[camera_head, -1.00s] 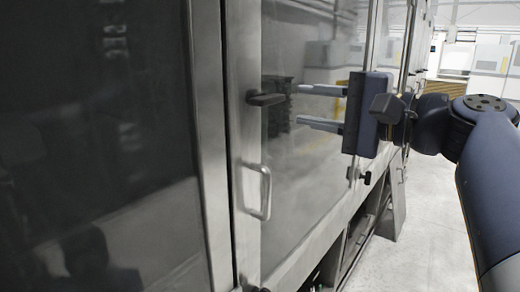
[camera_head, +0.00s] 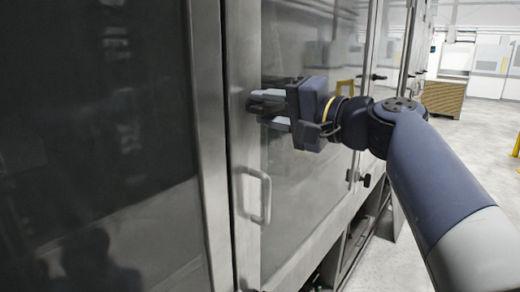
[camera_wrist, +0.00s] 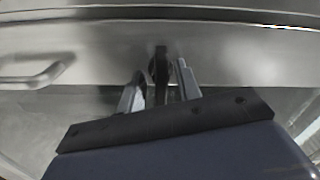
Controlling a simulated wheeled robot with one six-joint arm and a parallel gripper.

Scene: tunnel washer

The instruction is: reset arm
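My gripper (camera_head: 262,110) is at the washer's steel door frame, by a dark latch handle (camera_head: 254,101), which it partly hides in the head view. In the wrist view, the two grey fingers of my gripper (camera_wrist: 159,86) are apart, with the black latch handle (camera_wrist: 160,64) between them. A gap shows between the handle and the right finger; contact on the left side is hard to tell. My arm reaches in from the right of the head view.
A steel pull handle (camera_head: 267,196) is on the frame below the latch; it also shows in the wrist view (camera_wrist: 40,76). A glass door panel (camera_head: 308,200) lies to the right, a dark panel (camera_head: 95,150) to the left. Open floor (camera_head: 400,262) is at the right.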

